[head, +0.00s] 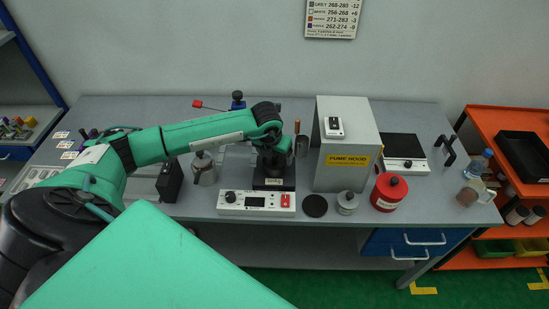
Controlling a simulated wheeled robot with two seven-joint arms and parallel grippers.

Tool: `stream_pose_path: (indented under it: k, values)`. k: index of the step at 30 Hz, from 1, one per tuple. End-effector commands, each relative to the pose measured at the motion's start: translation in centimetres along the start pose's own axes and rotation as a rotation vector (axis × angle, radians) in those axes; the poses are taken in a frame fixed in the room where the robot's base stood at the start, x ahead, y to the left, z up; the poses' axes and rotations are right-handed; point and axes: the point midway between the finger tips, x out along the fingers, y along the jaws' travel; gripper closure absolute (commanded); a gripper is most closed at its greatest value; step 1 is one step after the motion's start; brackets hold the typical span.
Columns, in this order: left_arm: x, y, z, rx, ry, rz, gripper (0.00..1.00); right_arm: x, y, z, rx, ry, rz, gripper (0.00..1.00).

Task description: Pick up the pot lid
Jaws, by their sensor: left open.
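My left arm comes in from the left, and my left gripper (271,174) points down over the dark plate of a white-fronted bench device (257,203). The gripper is open; its fingertips are small and dark against the plate, and I cannot make out anything between them. I cannot tell for certain which thing is the pot lid. A flat black disc (315,206) lies on the table right of the device. A small grey lidded pot (347,203) and a red container (388,194) with a dark knob stand further right. My right gripper is not in view.
A grey fume hood box (347,154) stands right of the gripper. A metal moka pot (204,170) and a black box (169,181) stand to the left. A scale (404,164), a bottle (476,165) and an orange shelf (483,117) are at the right.

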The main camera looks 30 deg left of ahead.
Motion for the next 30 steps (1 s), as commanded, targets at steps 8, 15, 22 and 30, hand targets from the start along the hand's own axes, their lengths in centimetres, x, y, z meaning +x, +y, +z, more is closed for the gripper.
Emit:
stream_pose_path:
  k: [8,15,22,30]
  values:
    - [0.0,0.0,0.0,0.0,0.0,0.0,0.54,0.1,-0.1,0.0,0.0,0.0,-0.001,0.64]
    - [-0.1,0.0,0.0,0.0,0.0,0.0,0.54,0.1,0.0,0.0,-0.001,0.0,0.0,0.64]
    - [-1.2,-0.1,0.4,0.0,-0.002,-0.003,0.54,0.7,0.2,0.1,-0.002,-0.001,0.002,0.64]
    - [-6.6,-0.1,2.0,-0.001,-0.009,-0.002,0.54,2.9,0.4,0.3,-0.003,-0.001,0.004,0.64]
